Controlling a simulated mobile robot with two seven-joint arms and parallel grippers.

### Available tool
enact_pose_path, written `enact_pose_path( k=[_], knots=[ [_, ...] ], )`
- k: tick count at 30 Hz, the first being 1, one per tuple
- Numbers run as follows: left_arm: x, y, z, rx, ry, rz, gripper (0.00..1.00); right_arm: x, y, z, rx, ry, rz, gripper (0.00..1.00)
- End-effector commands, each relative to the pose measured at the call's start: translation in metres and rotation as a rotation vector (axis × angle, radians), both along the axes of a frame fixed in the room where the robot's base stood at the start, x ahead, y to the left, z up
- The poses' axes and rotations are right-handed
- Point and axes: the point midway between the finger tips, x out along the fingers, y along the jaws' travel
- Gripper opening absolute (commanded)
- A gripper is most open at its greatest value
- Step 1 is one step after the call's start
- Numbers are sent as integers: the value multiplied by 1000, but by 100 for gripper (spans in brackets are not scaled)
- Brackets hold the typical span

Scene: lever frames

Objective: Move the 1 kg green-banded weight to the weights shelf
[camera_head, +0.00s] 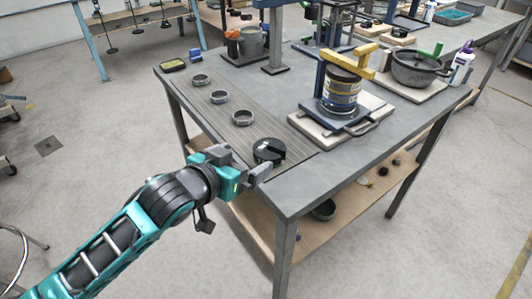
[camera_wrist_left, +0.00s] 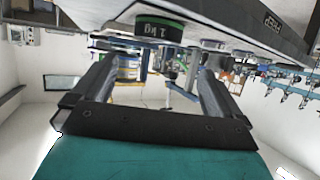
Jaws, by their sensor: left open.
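The green-banded weight (camera_head: 268,150) is a dark, round piece at the near end of a ribbed mat on the table. In the left wrist view the weight (camera_wrist_left: 160,30) shows upside down, with "1 kg" on its side and a green band. My left gripper (camera_head: 243,163) is at the table's left edge, just short of the weight. Its two fingers (camera_wrist_left: 157,70) are apart with nothing between them, and the weight shows beyond their tips. I cannot tell for sure which surface is the weights shelf. My right gripper is out of view.
Three grey rings (camera_head: 219,97) lie in a row along the mat (camera_head: 190,95). A banded can (camera_head: 341,90) stands on a board inside a blue and yellow press. A dark pot (camera_head: 417,70) stands behind. A wooden lower shelf (camera_head: 262,222) runs under the table, holding a bowl.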

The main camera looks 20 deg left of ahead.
Motion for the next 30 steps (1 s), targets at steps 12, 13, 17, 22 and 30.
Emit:
enact_pose_path(
  k=[12, 13, 17, 22, 30],
  knots=[
    [55, -14, -24, -1, 0, 0, 100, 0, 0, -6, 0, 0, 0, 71],
    [56, -14, -24, -1, 0, 0, 100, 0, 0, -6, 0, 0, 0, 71],
    [65, -15, -29, -1, 0, 0, 100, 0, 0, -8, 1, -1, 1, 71],
    [87, -17, -40, 0, 0, 1, 100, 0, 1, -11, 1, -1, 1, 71],
    [103, -22, -46, -1, -1, -1, 100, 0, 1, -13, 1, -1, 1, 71]
  ],
)
